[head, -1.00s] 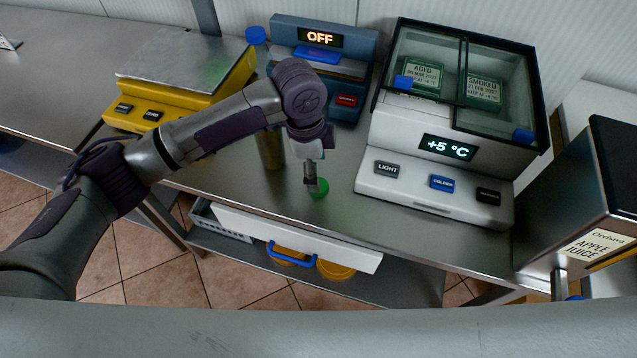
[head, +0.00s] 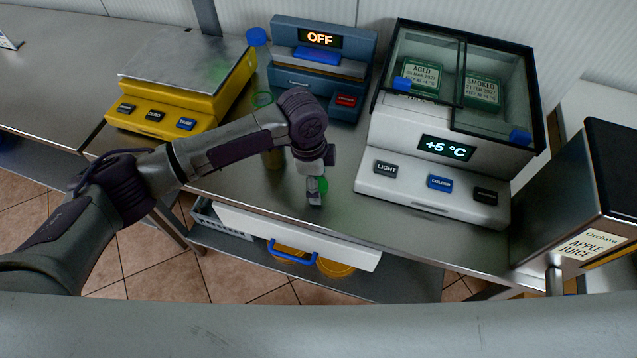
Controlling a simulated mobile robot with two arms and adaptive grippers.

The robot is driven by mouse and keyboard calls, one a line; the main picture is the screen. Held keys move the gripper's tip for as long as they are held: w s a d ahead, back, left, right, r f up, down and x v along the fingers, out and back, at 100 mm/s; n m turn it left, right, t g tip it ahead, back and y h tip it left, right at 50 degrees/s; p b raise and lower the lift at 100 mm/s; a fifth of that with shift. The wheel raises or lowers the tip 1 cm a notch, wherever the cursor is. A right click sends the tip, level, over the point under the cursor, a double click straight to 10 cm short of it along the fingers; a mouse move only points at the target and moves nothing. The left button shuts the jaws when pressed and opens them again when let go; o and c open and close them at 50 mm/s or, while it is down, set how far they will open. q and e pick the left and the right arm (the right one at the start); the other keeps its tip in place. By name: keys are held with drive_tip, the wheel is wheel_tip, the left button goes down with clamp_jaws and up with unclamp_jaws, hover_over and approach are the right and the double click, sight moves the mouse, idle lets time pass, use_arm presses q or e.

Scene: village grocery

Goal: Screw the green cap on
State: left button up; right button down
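The green cap (head: 323,184) is at the front part of the steel counter, partly hidden behind my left gripper (head: 315,197). The gripper points down at the cap. I cannot tell whether its fingers touch the cap or whether they are open or shut. Behind my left forearm stands a tall bottle; its yellowish lower body (head: 273,159) shows below the arm, and a green ring (head: 263,98) shows above it. The middle of the bottle is hidden by the arm. My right gripper is not in view.
A yellow scale (head: 155,117) stands left, a blue machine reading OFF (head: 319,38) behind. A white cooling case (head: 432,188) is right of the cap. A white drawer with a blue handle (head: 292,256) is below the counter's front.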

sight(322, 185)
use_arm(q)
drive_tip(key=c, duration=0.8)
drive_tip(key=shift+o, duration=0.2)
drive_tip(key=shift+r, duration=0.1)
drive_tip(key=shift+r, duration=0.25)
drive_tip(key=r, duration=0.1)
drive_tip(key=r+b, duration=0.1)
drive_tip(key=r, duration=0.1)
drive_tip(key=shift+d+r, duration=0.2)
drive_tip(key=shift+r, duration=0.1)
drive_tip(key=s+d+r+b, duration=0.1)
drive_tip(key=s+d+r, duration=0.1)
drive_tip(key=d, duration=0.3)
drive_tip(key=s+d+r+b, duration=0.1)
drive_tip(key=s+d+r, duration=0.2)
drive_tip(key=d+r, duration=0.1)
drive_tip(key=shift+d+r, duration=0.35)
drive_tip(key=shift+d, duration=0.25)
